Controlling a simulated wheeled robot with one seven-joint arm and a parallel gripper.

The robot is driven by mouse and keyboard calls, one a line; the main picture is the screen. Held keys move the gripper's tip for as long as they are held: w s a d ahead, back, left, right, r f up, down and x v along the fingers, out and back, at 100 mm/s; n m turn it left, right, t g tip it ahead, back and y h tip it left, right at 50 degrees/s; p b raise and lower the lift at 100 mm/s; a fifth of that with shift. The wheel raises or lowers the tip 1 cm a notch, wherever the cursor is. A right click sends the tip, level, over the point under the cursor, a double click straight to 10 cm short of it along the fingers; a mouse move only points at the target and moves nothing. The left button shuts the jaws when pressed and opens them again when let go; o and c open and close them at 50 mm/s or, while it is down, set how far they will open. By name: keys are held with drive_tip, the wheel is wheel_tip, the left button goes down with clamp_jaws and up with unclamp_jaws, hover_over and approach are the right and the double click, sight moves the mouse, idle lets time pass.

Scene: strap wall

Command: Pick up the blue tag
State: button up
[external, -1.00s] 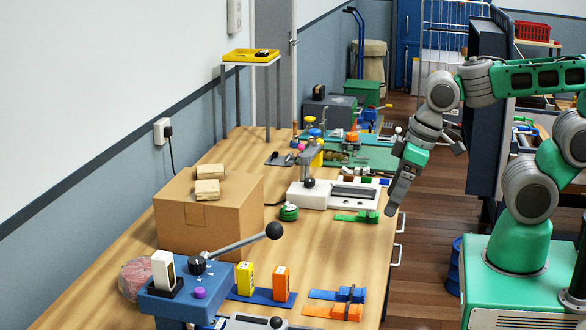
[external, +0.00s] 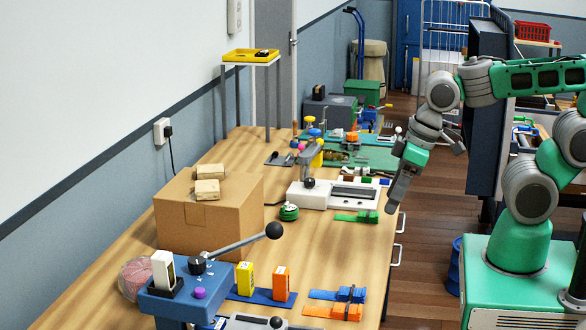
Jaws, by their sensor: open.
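A flat blue strap-like tag (external: 325,294) lies near the table's front right edge, just beyond a similar orange one (external: 326,310). A dark blue band crosses its right part. A small blue piece (external: 384,182) also shows in a row behind the white device; I cannot tell which of the two is the blue tag. My gripper (external: 391,209) points down at the table's right edge, near the green strap (external: 352,217). It is apart from the blue strap, which lies nearer the camera. It is open and holds nothing visible; the gap between its fingers is hard to see.
A cardboard box (external: 212,222) stands at the left. A blue lever press (external: 188,295) is in front, its handle reaching over the table. Yellow and orange blocks stand on a blue strip (external: 262,296). A white device (external: 338,194) is mid-table.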

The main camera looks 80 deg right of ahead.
drive_tip(key=c, duration=0.9)
drive_tip(key=s+d+f+m+g+y+b, duration=0.25)
drive_tip(key=s+d+f+m, duration=0.45)
drive_tip(key=d+f, duration=0.45)
drive_tip(key=s+d+f+m+g+y+b, duration=0.1)
drive_tip(key=s+d+f+m+g, duration=0.3)
drive_tip(key=s+d+f, duration=0.7)
drive_tip(key=d+f+m+t, duration=0.6)
drive_tip(key=d+f+t, duration=0.1)
drive_tip(key=d+f, duration=0.45)
drive_tip(key=w+d+r+m+t+h, duration=0.2)
drive_tip(key=w+d+m+t, duration=0.4)
drive_tip(key=d, duration=0.5)
drive_tip(key=w+d+r+m+t+h, duration=0.1)
drive_tip(key=w+d+r+m, duration=0.15)
drive_tip(key=r+m, duration=0.2)
drive_tip(key=w+d+r+m+t, duration=0.2)
drive_tip(key=w+r+m, duration=0.15)
drive_tip(key=r, duration=0.25)
drive_tip(key=w+d+r+m+t+h, duration=0.1)
drive_tip(key=w+d+r+m, duration=0.15)
drive_tip(key=r+m, duration=0.3)
drive_tip(key=shift+y, duration=0.25)
drive_tip(key=p+x, duration=0.1)
drive_tip(key=x, duration=0.7)
drive_tip(key=shift+a, duration=0.1)
drive_tip(key=shift+s, duration=0.1)
